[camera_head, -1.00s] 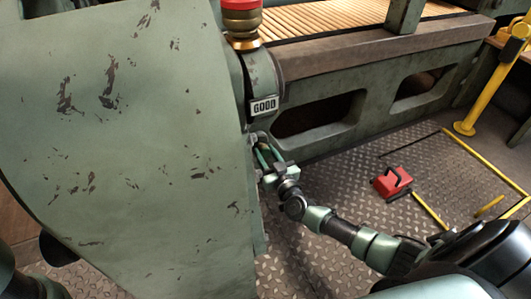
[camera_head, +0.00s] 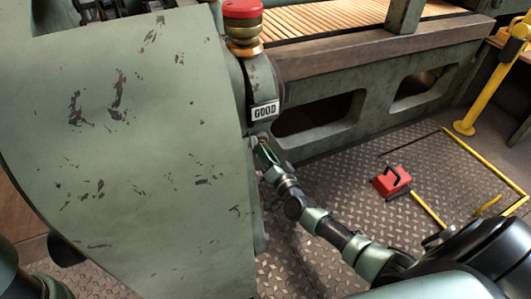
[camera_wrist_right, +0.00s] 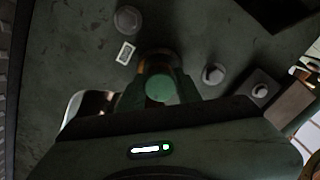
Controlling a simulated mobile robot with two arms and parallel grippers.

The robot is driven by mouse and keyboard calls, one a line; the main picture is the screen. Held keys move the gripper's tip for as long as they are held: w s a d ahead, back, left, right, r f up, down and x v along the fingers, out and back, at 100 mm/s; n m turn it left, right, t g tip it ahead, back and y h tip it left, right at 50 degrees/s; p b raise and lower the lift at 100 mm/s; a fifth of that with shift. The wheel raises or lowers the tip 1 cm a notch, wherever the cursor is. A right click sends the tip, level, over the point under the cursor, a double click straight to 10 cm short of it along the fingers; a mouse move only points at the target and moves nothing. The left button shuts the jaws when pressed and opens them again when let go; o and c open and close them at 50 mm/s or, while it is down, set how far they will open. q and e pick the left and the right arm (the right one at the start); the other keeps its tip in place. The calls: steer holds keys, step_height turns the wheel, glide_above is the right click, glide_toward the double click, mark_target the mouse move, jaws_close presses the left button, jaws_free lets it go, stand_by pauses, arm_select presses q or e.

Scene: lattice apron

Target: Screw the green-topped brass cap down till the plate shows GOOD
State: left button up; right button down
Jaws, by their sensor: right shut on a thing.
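The green-topped brass cap (camera_wrist_right: 158,88) sits between the fingers of my right gripper (camera_wrist_right: 160,92) in the right wrist view, with a dull brass band behind its green top. In the head view the right gripper (camera_head: 264,152) reaches the edge of the green machine housing, and the cap is hidden there. The right gripper is shut on the cap. The small plate (camera_head: 265,111) on the housing above the gripper reads GOOD. My left gripper is not in view.
A red-topped brass fitting (camera_head: 243,28) stands above the plate. The large scraped green panel (camera_head: 140,160) fills the left. A red box (camera_head: 392,181) lies on the tread-plate floor among yellow markings. A yellow post (camera_head: 475,95) stands at the right.

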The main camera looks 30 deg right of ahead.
steer(key=m, duration=0.3)
steer(key=shift+m, duration=0.5)
steer(key=c, duration=1)
jaws_free()
steer(key=shift+o, duration=0.2)
steer(key=shift+s, duration=0.1)
